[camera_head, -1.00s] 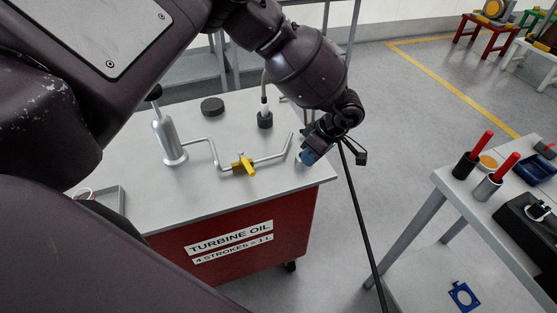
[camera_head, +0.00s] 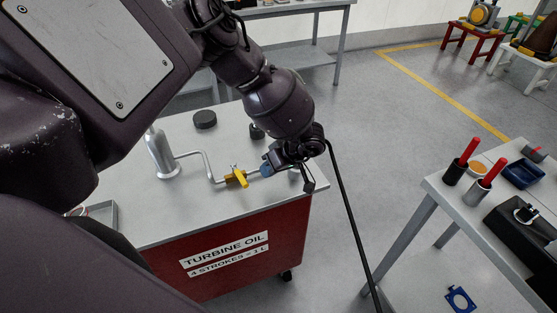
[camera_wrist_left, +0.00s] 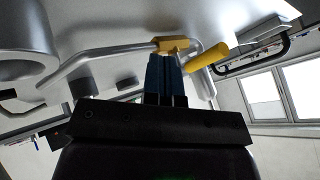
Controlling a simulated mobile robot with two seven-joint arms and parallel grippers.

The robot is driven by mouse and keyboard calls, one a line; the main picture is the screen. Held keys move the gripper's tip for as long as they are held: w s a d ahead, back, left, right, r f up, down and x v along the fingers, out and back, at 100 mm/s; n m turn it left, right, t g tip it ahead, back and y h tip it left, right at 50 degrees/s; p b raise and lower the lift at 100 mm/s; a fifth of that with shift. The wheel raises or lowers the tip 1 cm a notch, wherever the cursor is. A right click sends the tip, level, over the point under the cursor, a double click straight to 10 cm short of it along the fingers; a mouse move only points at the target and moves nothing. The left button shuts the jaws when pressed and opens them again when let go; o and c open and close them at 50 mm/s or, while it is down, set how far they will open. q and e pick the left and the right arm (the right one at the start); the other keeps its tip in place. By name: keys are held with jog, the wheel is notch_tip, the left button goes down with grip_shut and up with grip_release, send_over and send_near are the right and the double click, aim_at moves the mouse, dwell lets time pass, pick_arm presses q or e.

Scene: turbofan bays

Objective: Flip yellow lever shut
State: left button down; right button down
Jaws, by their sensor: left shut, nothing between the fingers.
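The yellow lever (camera_head: 242,172) belongs to a yellow valve body (camera_head: 233,180) on a bent silver pipe (camera_head: 209,170) over the red cart's grey top. In the left wrist view, the lever (camera_wrist_left: 207,57) slants up to the right of the fingers, and the valve body (camera_wrist_left: 172,44) lies just beyond their tips. My left gripper (camera_head: 266,170) is shut with nothing between its blue fingers, close to the right of the lever. In the left wrist view, the fingers (camera_wrist_left: 165,60) point at the valve; contact cannot be told. My right gripper is not in view.
The red cart (camera_head: 230,250) is labelled TURBINE OIL. A silver pump cylinder (camera_head: 160,153) stands left of the valve, and a black puck (camera_head: 205,119) lies behind. A grey side table (camera_head: 440,185) with red-handled tools (camera_head: 490,170) stands right, with open floor between.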

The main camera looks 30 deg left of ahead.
aim_at(241, 179)
pick_arm(q)
jog(key=shift+s+a+p, duration=0.65)
jog(key=shift+s+a, duration=0.45)
jog(key=shift+s, duration=0.1)
jog(key=shift+s+a, duration=0.2)
jog(key=shift+s, duration=0.3)
jog(key=shift+a, duration=0.1)
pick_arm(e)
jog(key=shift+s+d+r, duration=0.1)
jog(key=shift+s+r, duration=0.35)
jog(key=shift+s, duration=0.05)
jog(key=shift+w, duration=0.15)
pick_arm(q)
jog(key=shift+w+f, duration=0.1)
